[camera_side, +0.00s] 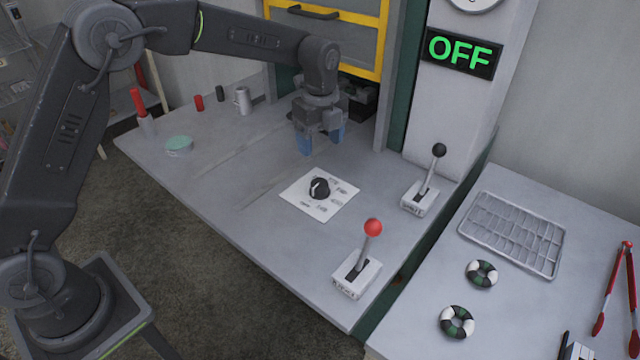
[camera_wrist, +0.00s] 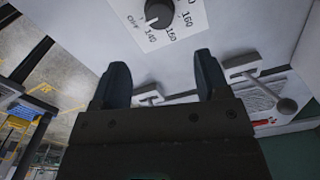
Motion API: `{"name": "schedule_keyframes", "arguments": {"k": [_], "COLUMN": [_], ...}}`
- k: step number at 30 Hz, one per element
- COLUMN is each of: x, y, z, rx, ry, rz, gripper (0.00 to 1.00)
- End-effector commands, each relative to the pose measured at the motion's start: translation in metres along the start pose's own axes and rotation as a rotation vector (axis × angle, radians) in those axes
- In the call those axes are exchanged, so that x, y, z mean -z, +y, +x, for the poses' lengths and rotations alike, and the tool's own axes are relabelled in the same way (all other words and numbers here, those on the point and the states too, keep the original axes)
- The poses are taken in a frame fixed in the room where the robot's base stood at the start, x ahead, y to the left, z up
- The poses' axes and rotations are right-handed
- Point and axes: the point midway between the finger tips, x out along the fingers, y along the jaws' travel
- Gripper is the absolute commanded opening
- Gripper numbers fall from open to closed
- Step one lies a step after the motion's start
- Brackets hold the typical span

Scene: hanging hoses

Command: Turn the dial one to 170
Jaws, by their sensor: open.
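The dial (camera_side: 319,188) is a round black knob with a light pointer mark, set on a white square plate (camera_side: 338,207) with printed numbers. In the wrist view the dial (camera_wrist: 159,13) is at the top centre, partly cut by the frame edge, with 140, 150 and 160 readable around it. My gripper (camera_side: 321,142) is above the table, behind the dial in the side view and apart from it. Its blue-tipped fingers are spread with nothing between them. In the wrist view the two fingers of my gripper (camera_wrist: 163,80) point toward the plate. I cannot read the dial's exact setting.
A red-knobbed lever (camera_side: 372,228) and a black-knobbed lever (camera_side: 438,152) stand to the right of the dial. A sign (camera_side: 460,53) reads OFF. A mug (camera_side: 243,100) and a green-topped round tin (camera_side: 179,145) are at the left. The table between tin and dial is clear.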

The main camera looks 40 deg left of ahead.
Motion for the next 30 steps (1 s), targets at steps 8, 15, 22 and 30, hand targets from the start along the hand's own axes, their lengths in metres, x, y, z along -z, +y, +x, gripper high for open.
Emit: {"name": "schedule_keyframes", "arguments": {"k": [8,15,22,30], "x": [0.000,0.000,0.000,0.000], "y": [0.001,0.001,0.001,0.001], "z": [0.056,0.100,0.121,0.125], "rx": [-0.005,-0.002,0.000,0.001], "ry": [0.001,0.001,0.001,0.000], "rz": [-0.002,-0.003,-0.003,-0.003], "gripper": [0.69,0.69,0.69,0.69]}}
